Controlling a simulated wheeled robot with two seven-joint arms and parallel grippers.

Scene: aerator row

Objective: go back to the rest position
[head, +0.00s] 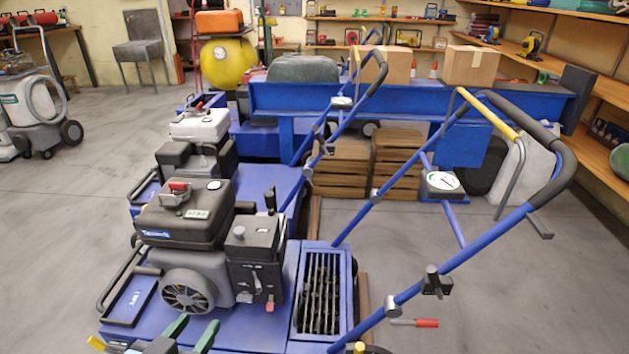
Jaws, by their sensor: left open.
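My left gripper (192,334) shows at the bottom edge, left of centre, with two green fingers apart and nothing seen between them. It is in front of the near blue aerator (254,318), close to its deck in the picture; whether it touches cannot be told. The aerator carries a black engine (185,215) with a red-topped cap, and a slatted grate (322,293) to its right. Its blue handlebar (490,222) with a black grip rises to the right. My right gripper is not in view.
A second aerator with a white-topped engine (199,125) stands just behind. A blue bench-like frame (400,97) with cardboard boxes (470,66) and wooden crates (396,160) are beyond. Shelves (590,95) line the right wall. Grey floor (60,235) at left is clear.

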